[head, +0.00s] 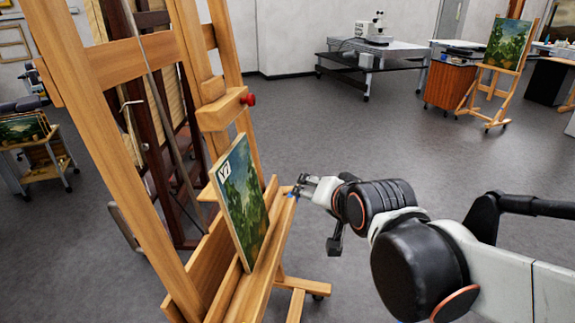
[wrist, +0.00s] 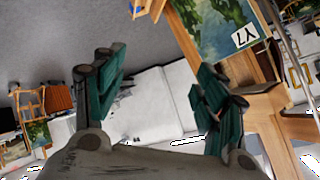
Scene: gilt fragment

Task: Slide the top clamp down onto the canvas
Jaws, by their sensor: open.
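The canvas (head: 241,205), a green landscape with a white label at its top corner, stands on the lower ledge of the wooden easel (head: 67,62). The top clamp (head: 222,108) is a wooden block with a red knob (head: 249,99). It sits on the easel's mast above the canvas, with a gap between them. My gripper (head: 298,187) is right of the canvas, below the clamp's height, touching neither. In the wrist view my gripper (wrist: 160,90) has its fingers spread with nothing between them. The canvas (wrist: 214,32) shows there beyond the right finger.
A second easel with a painting (head: 508,43) stands at the back right, beside a red-brown cabinet (head: 450,88). A dark table (head: 375,50) with a microscope stands at the back. A cart (head: 45,160) holds paintings at the left.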

